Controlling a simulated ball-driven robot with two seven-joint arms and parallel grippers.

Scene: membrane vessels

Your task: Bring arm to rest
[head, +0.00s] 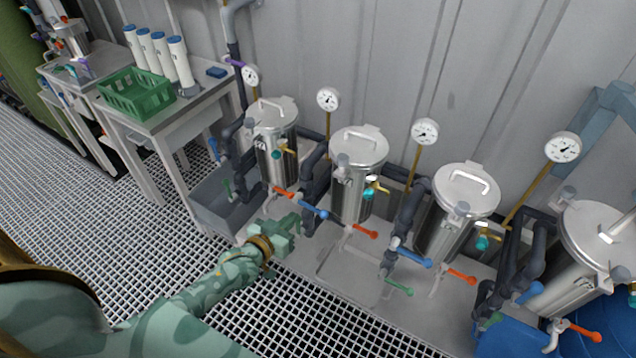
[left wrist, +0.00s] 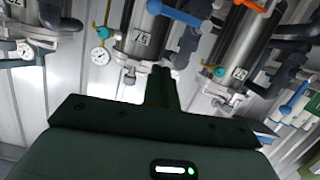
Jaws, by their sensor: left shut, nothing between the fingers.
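My left arm, in green camouflage colours, reaches in from the lower left in the head view. Its gripper (head: 288,228) is shut and empty, in front of the two leftmost steel vessels, close to a blue valve handle (head: 313,209). I cannot tell whether it touches the handle. In the left wrist view the dark green gripper (left wrist: 162,85) points toward the vessels, its fingers together. My right gripper is not in view.
Several steel vessels (head: 358,165) with gauges, grey pipes and coloured valve handles line the wall. A table (head: 165,122) with a green crate (head: 137,95) and white cylinders (head: 180,62) stands at the left. The grating floor (head: 120,230) is clear.

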